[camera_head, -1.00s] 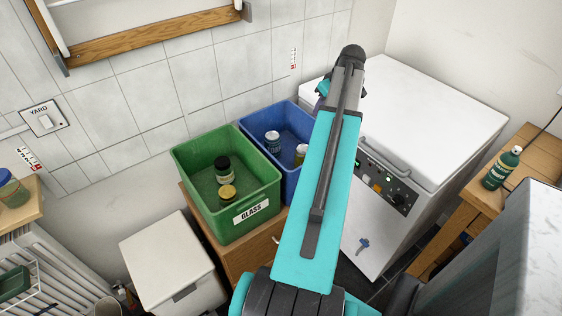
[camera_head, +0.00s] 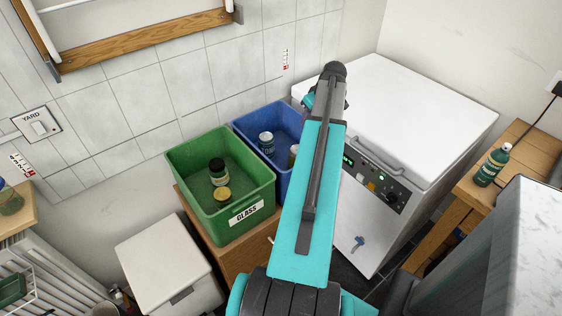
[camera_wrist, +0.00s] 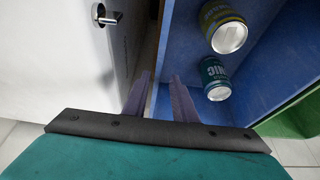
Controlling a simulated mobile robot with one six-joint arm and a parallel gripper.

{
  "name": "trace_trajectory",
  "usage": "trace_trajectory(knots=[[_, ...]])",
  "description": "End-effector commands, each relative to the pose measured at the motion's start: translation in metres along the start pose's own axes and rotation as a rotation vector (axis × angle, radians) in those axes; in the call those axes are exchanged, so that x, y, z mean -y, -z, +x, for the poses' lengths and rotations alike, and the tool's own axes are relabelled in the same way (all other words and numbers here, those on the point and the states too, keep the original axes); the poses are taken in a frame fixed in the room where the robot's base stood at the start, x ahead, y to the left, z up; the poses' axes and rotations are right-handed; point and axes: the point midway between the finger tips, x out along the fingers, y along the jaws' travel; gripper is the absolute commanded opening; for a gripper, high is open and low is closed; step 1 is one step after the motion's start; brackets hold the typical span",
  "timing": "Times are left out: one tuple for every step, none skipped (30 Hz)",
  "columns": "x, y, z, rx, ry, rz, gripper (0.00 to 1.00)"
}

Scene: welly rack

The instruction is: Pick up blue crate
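The blue crate (camera_head: 283,118) stands right of the green crate, partly hidden behind my arm in the head view. It holds a blue can (camera_head: 266,142) and a yellow can (camera_head: 294,153). In the wrist view the blue crate (camera_wrist: 262,75) fills the right, with the teal can (camera_wrist: 215,80) and yellow can (camera_wrist: 226,30) inside. My gripper (camera_wrist: 160,78) is open. Its fingers appear either side of the crate's wall by the white machine, one inside and one outside. Contact and exact depth cannot be told. In the head view the fingers are hidden.
The green crate (camera_head: 182,185) labelled GLASS, holding two jars, sits against the blue crate's left. A white machine (camera_head: 420,105) stands close on the right, leaving a narrow gap. A tiled wall (camera_head: 140,95) is behind. A white bin (camera_head: 160,265) is front left.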

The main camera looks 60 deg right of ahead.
Motion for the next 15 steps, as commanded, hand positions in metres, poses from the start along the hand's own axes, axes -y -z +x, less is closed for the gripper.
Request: trace_trajectory(knots=[[0.0, 0.0, 0.006, 0.001, 0.001, 0.0, 0.25], [0.0, 0.0, 0.009, 0.001, 0.001, 0.0, 0.25], [0.0, 0.0, 0.012, 0.001, 0.001, 0.0, 0.25], [0.0, 0.0, 0.015, 0.001, 0.001, 0.0, 0.25], [0.0, 0.0, 0.017, 0.001, 0.001, 0.0, 0.25], [0.0, 0.0, 0.019, 0.001, 0.001, 0.0, 0.25], [0.0, 0.0, 0.021, 0.0, 0.0, 0.0, 0.25], [0.0, 0.0, 0.022, 0.0, 0.0, 0.0, 0.25], [0.0, 0.0, 0.023, 0.0, 0.0, 0.0, 0.25], [0.0, 0.0, 0.023, 0.0, 0.0, 0.0, 0.25], [0.0, 0.0, 0.023, 0.0, 0.0, 0.0, 0.25], [0.0, 0.0, 0.023, 0.0, 0.0, 0.0, 0.25], [0.0, 0.0, 0.023, 0.0, 0.0, -0.001, 0.25], [0.0, 0.0, 0.023, 0.0, 0.0, -0.001, 0.25], [0.0, 0.0, 0.023, 0.0, 0.0, -0.001, 0.25]])
